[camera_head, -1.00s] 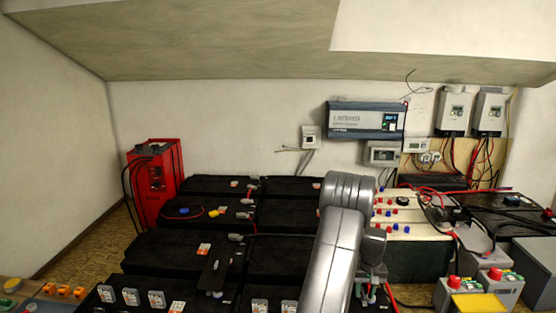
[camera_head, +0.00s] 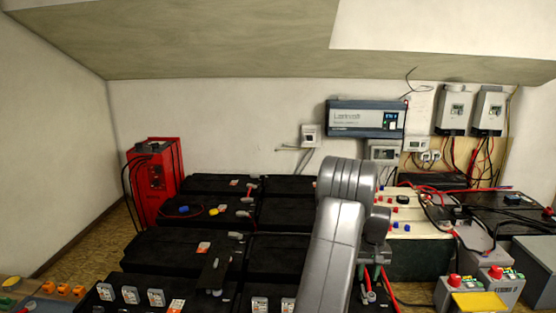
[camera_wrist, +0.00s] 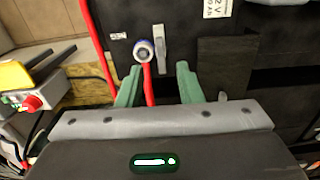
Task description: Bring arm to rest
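My arm (camera_head: 335,240) is silver and folded, with its elbow raised in front of the black battery rows in the head view. My gripper (camera_head: 370,285) hangs down at the right of the arm, partly hidden by it. In the wrist view my gripper (camera_wrist: 158,82) shows two green fingers set wide apart, with nothing clamped between them. A blue-and-white round terminal (camera_wrist: 144,50) with a red cable and a grey lever-like piece (camera_wrist: 160,48) show beyond and between the fingertips. I cannot tell how far below the fingers they lie.
Black batteries (camera_head: 175,252) fill the middle. A red charger unit (camera_head: 155,180) stands at the left. A yellow-topped box (camera_head: 475,302) and grey boxes with red buttons (camera_head: 497,280) stand at the lower right. An inverter (camera_head: 365,119) hangs on the wall. Loose cables run at the right.

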